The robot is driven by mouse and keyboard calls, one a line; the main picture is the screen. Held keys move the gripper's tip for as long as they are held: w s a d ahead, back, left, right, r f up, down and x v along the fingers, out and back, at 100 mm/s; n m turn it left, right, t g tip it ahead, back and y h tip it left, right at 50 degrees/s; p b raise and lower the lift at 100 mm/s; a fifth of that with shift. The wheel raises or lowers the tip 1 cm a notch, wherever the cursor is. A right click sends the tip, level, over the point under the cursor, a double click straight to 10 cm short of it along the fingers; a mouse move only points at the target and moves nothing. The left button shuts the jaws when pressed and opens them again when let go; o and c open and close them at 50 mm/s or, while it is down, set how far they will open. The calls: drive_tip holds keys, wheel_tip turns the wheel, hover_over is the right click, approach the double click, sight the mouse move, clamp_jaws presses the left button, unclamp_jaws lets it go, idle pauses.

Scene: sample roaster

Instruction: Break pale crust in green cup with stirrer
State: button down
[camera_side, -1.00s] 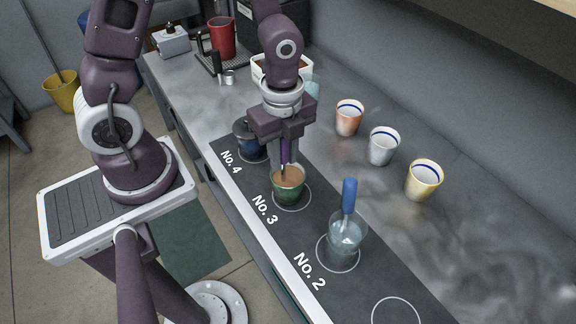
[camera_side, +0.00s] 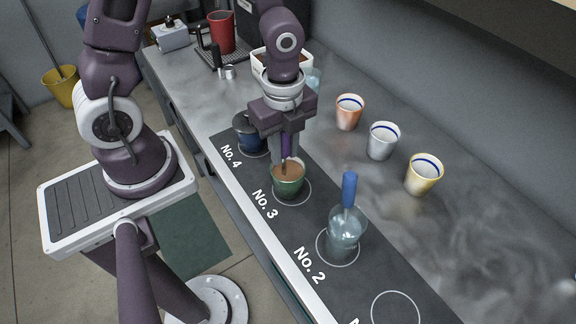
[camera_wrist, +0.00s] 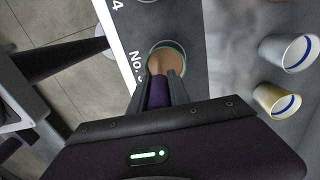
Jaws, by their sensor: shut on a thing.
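The green cup (camera_side: 288,188) stands upright in the ring beside the No. 3 label, with a brown surface (camera_side: 288,173) inside it. In the wrist view that surface (camera_wrist: 165,60) looks tan and mostly unbroken. My gripper (camera_side: 286,158) is above the cup, fingers pointing down and shut on the purple stirrer (camera_side: 286,143). The stirrer's handle (camera_wrist: 158,92) shows between the fingers in the wrist view. Its lower end is hidden by the fingers and cup rim, so I cannot tell how deep it reaches.
A glass (camera_side: 344,228) with a blue-handled tool (camera_side: 349,190) stands at No. 2. A dark blue cup (camera_side: 250,138) is at No. 4, close behind my gripper. Orange (camera_side: 348,113), white (camera_side: 382,142) and yellow (camera_side: 423,176) cups stand to the right.

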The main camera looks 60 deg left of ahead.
drive_tip(key=shift+w, duration=0.55)
drive_tip(key=shift+r, duration=2.8)
drive_tip(key=shift+r, duration=2)
